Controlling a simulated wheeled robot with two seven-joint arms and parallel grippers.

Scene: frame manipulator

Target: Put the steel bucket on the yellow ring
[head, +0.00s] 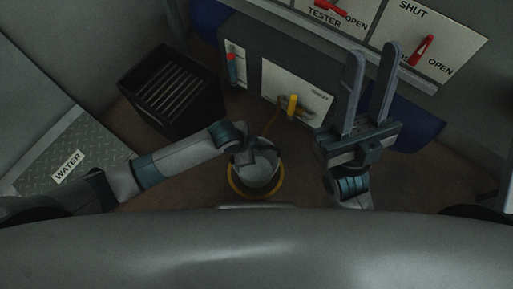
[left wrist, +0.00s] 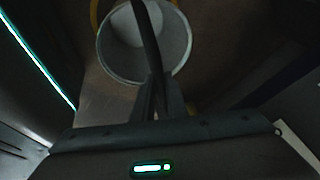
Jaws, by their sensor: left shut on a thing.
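The steel bucket (head: 257,180) is held upright below my left gripper (head: 256,155), over the yellow ring (head: 234,187) on the floor. The ring shows around the bucket's left, right and near sides in the head view. In the left wrist view the bucket (left wrist: 118,52) is seen from above, with its dark handle running up from the fingers of the left gripper (left wrist: 160,98), which are shut on it. Part of the yellow ring (left wrist: 94,14) shows beside the bucket. I cannot tell whether the bucket touches the floor. My right gripper (head: 371,52) is open and empty, fingers pointing away.
A black slatted crate (head: 170,88) stands at the back left. A panel with a yellow-handled valve (head: 292,106) is behind the bucket, and a board with red levers (head: 420,50) is at the upper right. A plate marked WATER (head: 68,166) lies left.

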